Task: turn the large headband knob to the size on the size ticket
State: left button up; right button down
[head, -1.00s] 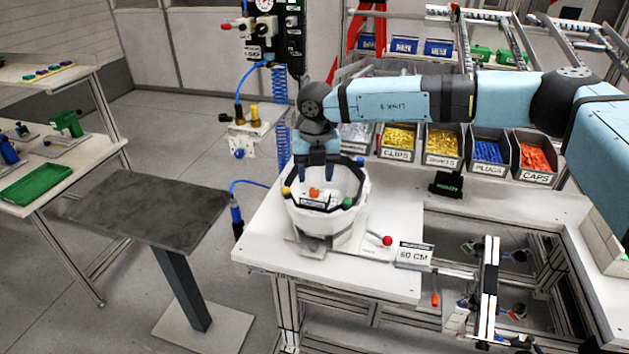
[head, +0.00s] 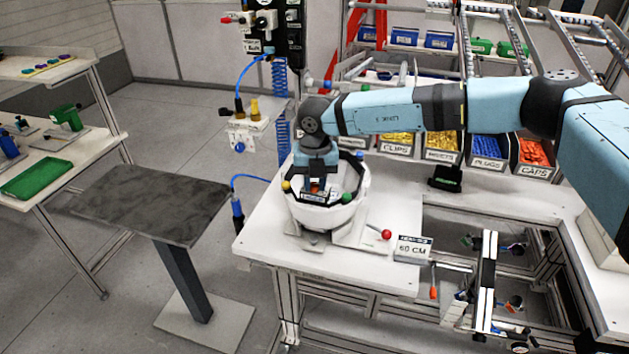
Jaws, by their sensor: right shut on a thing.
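The white helmet shell (head: 322,216) sits open side up in its holder on the white bench, with coloured balls around its rim. Inside it is a small orange knob (head: 315,187), mostly hidden by my fingers. My right gripper (head: 317,189) reaches down into the shell from above and is shut on the knob. The knob's scale or pointer is too small and covered to read. The size ticket (head: 411,251) stands at the bench's front right and reads 60 CM. My left gripper is out of view.
A red-ended lever (head: 386,234) sticks out right of the holder. Bins of clips, inserts, plugs and caps (head: 533,155) line the back. A blue hose tool (head: 237,213) hangs at the bench's left. A bare grey stand (head: 150,205) is left of it.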

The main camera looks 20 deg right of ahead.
jog(key=shift+f+n+b, duration=0.15)
jog(key=shift+n+b, duration=0.55)
jog(key=shift+b, duration=0.2)
jog(key=shift+n+b, duration=1.65)
jog(key=shift+n, duration=0.45)
jog(key=shift+b, duration=0.3)
jog(key=shift+r, duration=0.2)
jog(key=c, duration=0.9)
grip_release()
jog(key=shift+c, duration=0.2)
